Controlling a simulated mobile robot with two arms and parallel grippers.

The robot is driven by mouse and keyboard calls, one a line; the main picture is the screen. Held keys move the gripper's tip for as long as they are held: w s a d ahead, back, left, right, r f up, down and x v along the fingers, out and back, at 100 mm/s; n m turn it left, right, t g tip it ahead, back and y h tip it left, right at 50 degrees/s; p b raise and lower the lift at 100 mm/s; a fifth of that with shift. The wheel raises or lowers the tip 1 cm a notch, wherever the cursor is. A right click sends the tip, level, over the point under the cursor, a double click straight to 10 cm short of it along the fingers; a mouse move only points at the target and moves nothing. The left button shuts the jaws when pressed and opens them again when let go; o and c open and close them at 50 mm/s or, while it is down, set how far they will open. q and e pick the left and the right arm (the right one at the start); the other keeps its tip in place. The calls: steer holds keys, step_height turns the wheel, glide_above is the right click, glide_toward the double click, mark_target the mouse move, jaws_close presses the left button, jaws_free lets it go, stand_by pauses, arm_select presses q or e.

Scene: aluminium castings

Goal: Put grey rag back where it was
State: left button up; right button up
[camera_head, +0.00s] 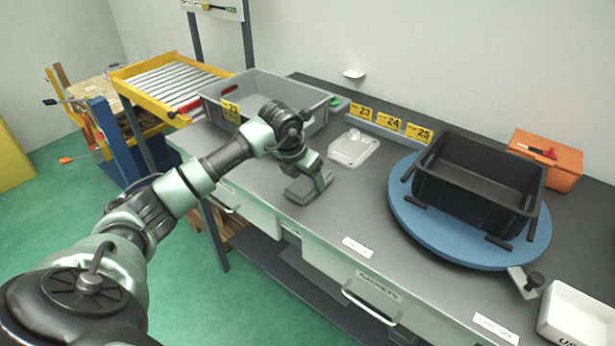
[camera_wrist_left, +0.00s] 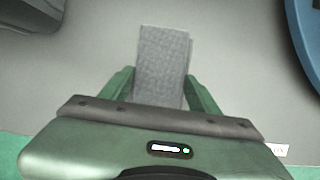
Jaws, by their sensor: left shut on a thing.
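The grey rag (camera_wrist_left: 162,62) shows in the left wrist view as a folded rectangular piece. It sticks out forward from between the two green fingers of my left gripper (camera_wrist_left: 160,88). The gripper is shut on it. In the head view my left gripper (camera_head: 309,188) is low over the front part of the dark worktop (camera_head: 352,205), in front of the grey crate (camera_head: 285,87). The rag is hard to make out there, and I cannot tell whether it touches the worktop. My right gripper is not in view.
A clear lidded container (camera_head: 353,148) lies just behind the gripper. To the right, a black crate (camera_head: 478,185) stands on a blue round turntable (camera_head: 455,238). An orange box (camera_head: 546,158) and a white bin (camera_head: 580,315) are farther right. The worktop between gripper and turntable is bare.

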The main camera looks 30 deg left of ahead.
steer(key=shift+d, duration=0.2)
arm_select(q)
steer(key=shift+f, duration=0.2)
steer(key=o, duration=1.2)
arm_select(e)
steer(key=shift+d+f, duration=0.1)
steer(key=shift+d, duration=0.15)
arm_select(q)
steer(key=shift+r, duration=0.2)
steer(key=shift+r, duration=0.2)
steer(key=b+v, duration=0.1)
steer(key=v, duration=1)
steer(key=shift+s+r, duration=0.2)
steer(key=shift+r, duration=0.1)
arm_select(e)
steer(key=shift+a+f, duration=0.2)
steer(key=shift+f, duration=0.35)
arm_select(q)
steer(key=shift+s+f, duration=0.1)
